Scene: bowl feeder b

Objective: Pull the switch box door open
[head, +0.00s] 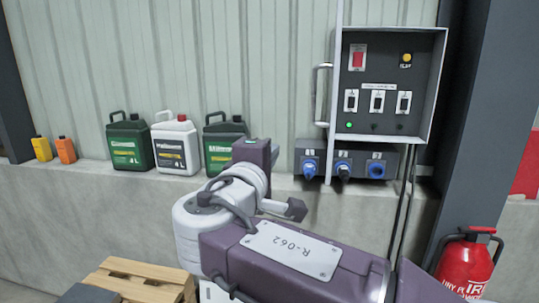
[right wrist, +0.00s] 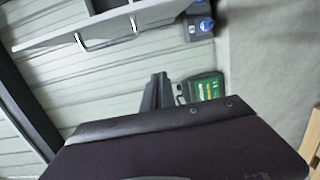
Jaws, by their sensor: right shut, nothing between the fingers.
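The switch box (head: 390,85) hangs on the wall at the upper right of the head view. Its door (head: 334,70) stands open, swung outward on the left side and seen nearly edge-on, so the switches inside show. The door's handle (head: 319,95) sticks out to the left. In the right wrist view the door (right wrist: 135,22) and its handle (right wrist: 108,38) show at the top. My right gripper (right wrist: 159,88) is shut and empty, apart from the handle. In the head view my right arm is in front, below the box. My left gripper is out of view.
Blue sockets (head: 345,165) sit under the box on a ledge. Green and white canisters (head: 176,147) and small yellow and orange bottles (head: 66,150) stand to the left. A dark post (head: 468,110), a red extinguisher (head: 466,265) and a wooden pallet (head: 140,278) are nearby.

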